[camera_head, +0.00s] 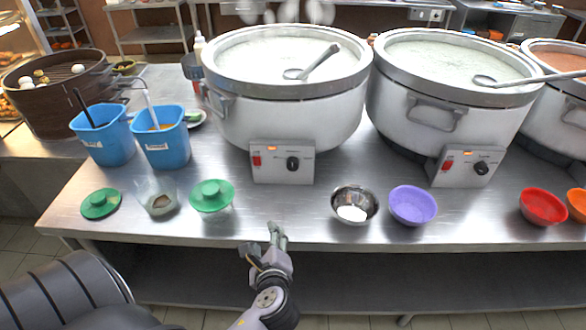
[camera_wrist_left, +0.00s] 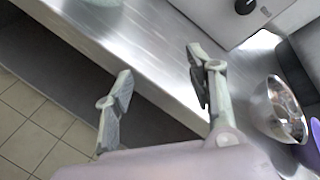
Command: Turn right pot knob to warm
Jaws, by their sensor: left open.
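A white stockpot (camera_head: 285,110) of pale congee stands on the steel counter, with a black knob (camera_head: 293,164) on its front control box. To its right, a second white stockpot (camera_head: 440,115) has its own black knob (camera_head: 481,167) beside a lit red switch (camera_head: 448,165). My left gripper (camera_head: 277,232) is open and empty at the counter's front edge, below the left pot's box and well left of the right pot's knob. In the left wrist view its fingers (camera_wrist_left: 160,80) are spread, and one black knob (camera_wrist_left: 244,6) shows at the top edge. My right gripper is out of view.
A steel bowl (camera_head: 355,205), a purple bowl (camera_head: 413,205) and a red bowl (camera_head: 543,206) stand near the counter's front edge. Green-lidded containers and blue bins (camera_head: 162,137) are at left. A third pot (camera_head: 562,105) is cut off at right. Ladles rest across the pots.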

